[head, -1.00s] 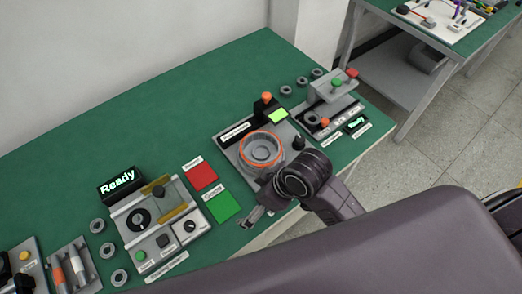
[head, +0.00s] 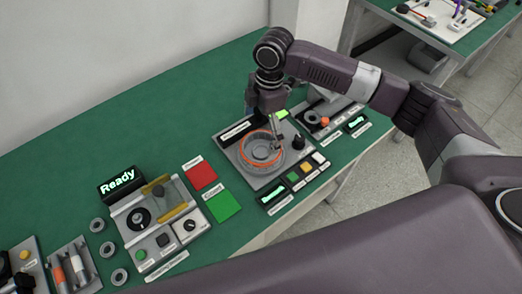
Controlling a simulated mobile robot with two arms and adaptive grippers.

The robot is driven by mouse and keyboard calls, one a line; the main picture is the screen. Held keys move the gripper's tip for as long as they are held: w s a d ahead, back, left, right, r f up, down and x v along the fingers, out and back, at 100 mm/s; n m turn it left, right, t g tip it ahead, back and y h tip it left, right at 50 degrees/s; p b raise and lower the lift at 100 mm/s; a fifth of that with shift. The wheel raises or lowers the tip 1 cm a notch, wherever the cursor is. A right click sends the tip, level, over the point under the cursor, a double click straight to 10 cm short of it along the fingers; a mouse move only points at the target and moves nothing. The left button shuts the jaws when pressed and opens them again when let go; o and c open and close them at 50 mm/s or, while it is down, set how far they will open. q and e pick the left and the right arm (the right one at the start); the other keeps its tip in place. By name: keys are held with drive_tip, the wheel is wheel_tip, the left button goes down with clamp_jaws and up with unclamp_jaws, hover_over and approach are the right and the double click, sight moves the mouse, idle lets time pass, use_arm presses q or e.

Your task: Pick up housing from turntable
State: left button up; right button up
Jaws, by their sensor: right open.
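The housing (head: 261,160), a round part with an orange-red ring rim, sits on the grey turntable station (head: 236,165) at the middle right of the green table. My right gripper (head: 277,147) points down from above, with a fingertip at the right rim of the housing. It is open; the other finger is largely hidden behind its body and the station parts. I cannot tell whether it touches the rim.
A red pad (head: 200,176) and a green pad (head: 223,206) lie left of the station. A press-like station with a lit "Ready" display (head: 119,182) stands further left. Another station (head: 325,120) is to the right. The table's back left is clear.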

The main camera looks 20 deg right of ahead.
sight(260, 151)
drive_tip(key=f+p, duration=0.1)
drive_tip(key=f, duration=0.3)
drive_tip(key=f+p, duration=0.1)
drive_tip(key=f, duration=0.2)
drive_tip(key=shift+s+p, duration=0.3)
drive_tip(key=shift+f, duration=0.3)
drive_tip(key=shift+c, duration=0.4)
drive_tip(key=c, duration=1.3)
drive_tip(key=shift+w, duration=0.15)
drive_tip(key=shift+c, duration=0.6)
drive_tip(key=shift+r, duration=0.15)
